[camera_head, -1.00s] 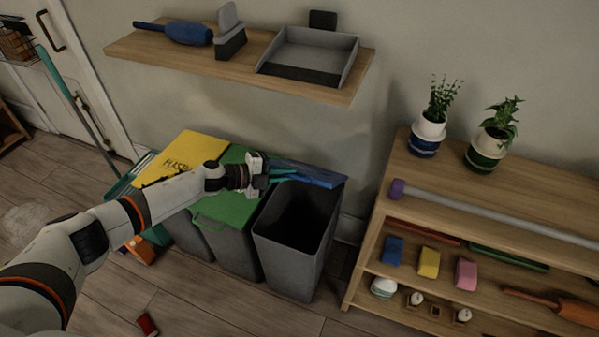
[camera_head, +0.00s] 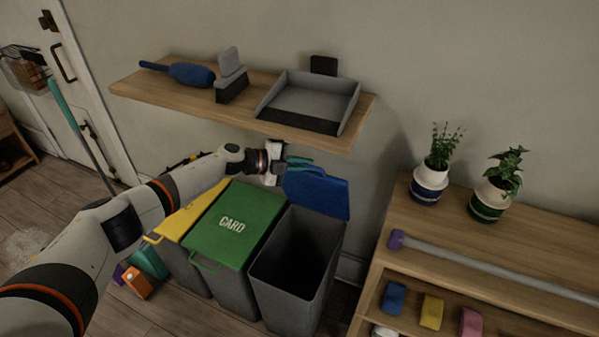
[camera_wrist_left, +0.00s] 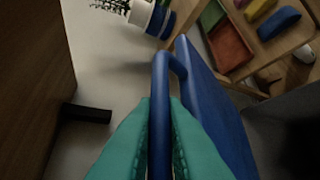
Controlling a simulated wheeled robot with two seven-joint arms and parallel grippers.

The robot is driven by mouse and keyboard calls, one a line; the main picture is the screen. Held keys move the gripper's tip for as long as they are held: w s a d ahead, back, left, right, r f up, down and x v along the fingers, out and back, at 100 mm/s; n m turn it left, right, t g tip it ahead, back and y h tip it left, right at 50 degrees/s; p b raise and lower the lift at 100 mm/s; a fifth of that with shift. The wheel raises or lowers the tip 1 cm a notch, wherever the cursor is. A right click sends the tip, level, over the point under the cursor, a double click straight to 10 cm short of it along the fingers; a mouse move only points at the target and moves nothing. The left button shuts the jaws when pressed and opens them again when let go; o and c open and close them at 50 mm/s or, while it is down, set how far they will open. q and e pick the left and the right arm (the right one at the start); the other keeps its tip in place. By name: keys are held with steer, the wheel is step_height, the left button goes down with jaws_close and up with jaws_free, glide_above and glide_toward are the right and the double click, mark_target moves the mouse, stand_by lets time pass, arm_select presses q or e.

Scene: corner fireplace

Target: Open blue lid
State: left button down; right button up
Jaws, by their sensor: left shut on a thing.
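The blue lid (camera_head: 318,194) stands raised and tilted back against the wall side of the right-hand grey bin (camera_head: 293,262), whose dark inside is open to view. My left gripper (camera_head: 300,161) is at the lid's upper left edge, below the wall shelf. In the left wrist view its teal fingers (camera_wrist_left: 160,140) are shut on the lid's blue handle (camera_wrist_left: 160,95), and the lid's blue panel (camera_wrist_left: 215,105) shows to the right of them. My right gripper is not in view.
A green lid marked CARD (camera_head: 232,225) and a yellow lid (camera_head: 188,222) cover the neighbouring bins. The wooden wall shelf (camera_head: 215,108), with a grey tray (camera_head: 310,100) and brushes, hangs just above my left gripper. A wooden shelf unit (camera_head: 450,225) with two potted plants stands right.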

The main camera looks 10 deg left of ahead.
arm_select(q)
steer(key=c, duration=1.5)
jaws_free()
steer(key=v, duration=1.2)
